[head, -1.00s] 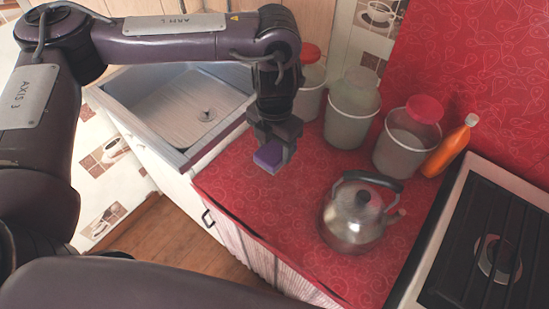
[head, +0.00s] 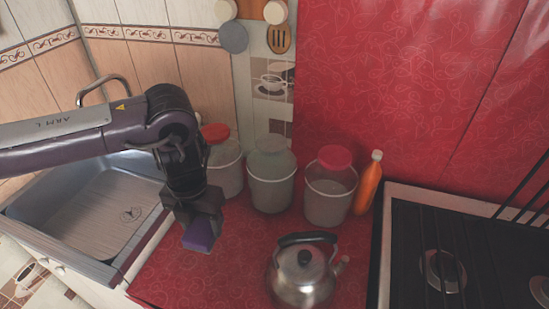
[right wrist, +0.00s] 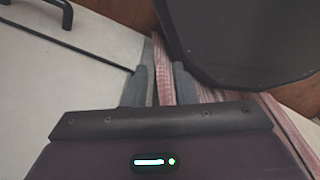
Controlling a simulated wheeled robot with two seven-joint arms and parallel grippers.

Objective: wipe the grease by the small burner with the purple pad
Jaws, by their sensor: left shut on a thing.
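My left gripper (head: 203,216) is shut on the purple pad (head: 201,236) and holds it over the red counter (head: 190,276), in front of the left container and left of the kettle. Whether the pad touches the counter is hard to tell. The black hob (head: 410,240) is at the right, with one burner (head: 442,271) in full view and another (head: 541,290) cut by the right edge. I cannot tell which is the small one. I make out no grease.
A steel kettle (head: 303,278) stands between the pad and the hob. Behind it are three containers (head: 222,176), (head: 270,187), (head: 328,205) and an orange bottle (head: 367,187). A sink (head: 95,215) is at the left. Bare counter lies around the pad.

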